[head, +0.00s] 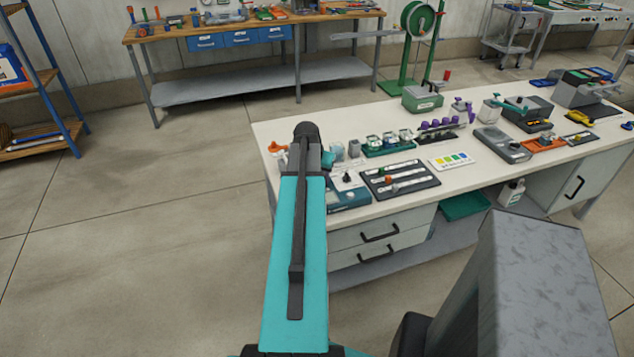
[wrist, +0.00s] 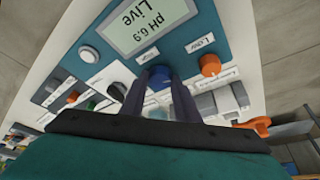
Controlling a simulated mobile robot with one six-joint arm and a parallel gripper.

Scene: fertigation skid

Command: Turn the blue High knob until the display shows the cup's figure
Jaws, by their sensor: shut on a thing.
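The blue High knob (wrist: 158,82) is on the teal face of a meter (wrist: 225,28), in the wrist view. The two dark fingers of my gripper (wrist: 157,73) are shut on it, one on each side. The display (wrist: 138,26) appears upside down and reads "pH 6.9 Live". The orange Low knob (wrist: 209,64) is to the right of my fingers, apart from them. In the head view the meter (head: 350,196) is partly behind my arm, and my fingers are hidden. I cannot make out a cup with a readable figure.
A grey-white knob (wrist: 88,54) is on the meter left of the display. A black board with sliders (head: 400,180) and a colour card (head: 453,161) are right of the meter in the head view. The white bench (head: 470,180) carries several other devices. Floor to its left is clear.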

